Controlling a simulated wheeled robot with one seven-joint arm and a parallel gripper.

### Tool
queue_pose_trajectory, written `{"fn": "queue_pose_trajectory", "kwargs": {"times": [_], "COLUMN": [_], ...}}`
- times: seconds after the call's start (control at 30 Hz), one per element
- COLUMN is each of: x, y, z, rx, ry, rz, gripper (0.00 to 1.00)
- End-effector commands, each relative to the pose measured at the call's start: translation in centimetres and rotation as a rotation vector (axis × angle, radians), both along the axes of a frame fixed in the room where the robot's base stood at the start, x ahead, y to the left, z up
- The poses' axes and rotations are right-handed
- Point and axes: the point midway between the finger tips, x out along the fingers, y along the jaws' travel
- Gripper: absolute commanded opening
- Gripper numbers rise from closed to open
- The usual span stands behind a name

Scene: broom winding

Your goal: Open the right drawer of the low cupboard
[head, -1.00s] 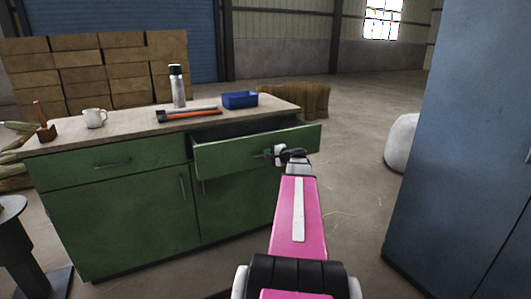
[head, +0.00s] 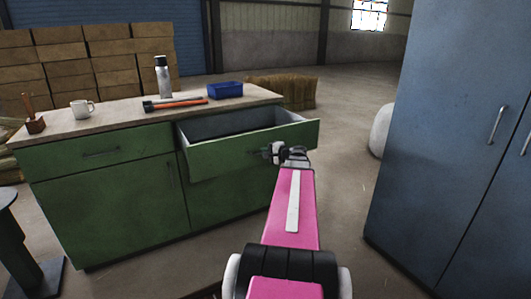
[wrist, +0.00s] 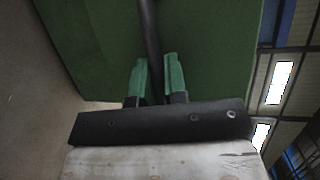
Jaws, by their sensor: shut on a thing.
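The low cupboard (head: 110,212) is green with a pale worktop and stands left of centre in the head view. Its right drawer (head: 230,150) is pulled well out, and its grey inside shows as empty where visible. My gripper (head: 270,153) is at the drawer's front, shut on the dark bar handle. In the wrist view the handle (wrist: 149,30) runs between the two green fingertips (wrist: 155,82), with the green drawer front (wrist: 210,40) behind. The left drawer (head: 95,155) is closed.
On the worktop stand a flask (head: 163,78), a blue tray (head: 225,90), a hammer with an orange handle (head: 180,103) and a white mug (head: 82,108). A tall blue cabinet (head: 435,150) stands close at right. Bare floor (head: 345,160) lies between.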

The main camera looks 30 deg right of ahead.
Motion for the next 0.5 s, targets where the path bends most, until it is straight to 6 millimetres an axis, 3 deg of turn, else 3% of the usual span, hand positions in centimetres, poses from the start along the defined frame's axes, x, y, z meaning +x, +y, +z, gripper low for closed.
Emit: {"fn": "queue_pose_trajectory", "kwargs": {"times": [0.03, 0.07, 0.1, 0.13, 0.5], "x": [0.01, 0.01, 0.02, 0.02, -0.52], "y": [0.00, 0.00, 0.00, 0.00, -0.20], "z": [-0.04, -0.04, -0.05, -0.04, 0.11], "rx": [0.000, 0.000, 0.000, 0.000, 0.000], "ry": [0.001, 0.001, 0.001, 0.001, 0.000], "rz": [0.001, 0.001, 0.001, 0.000, -0.001], "gripper": [0.00, 0.19, 0.32, 0.37, 0.37]}}
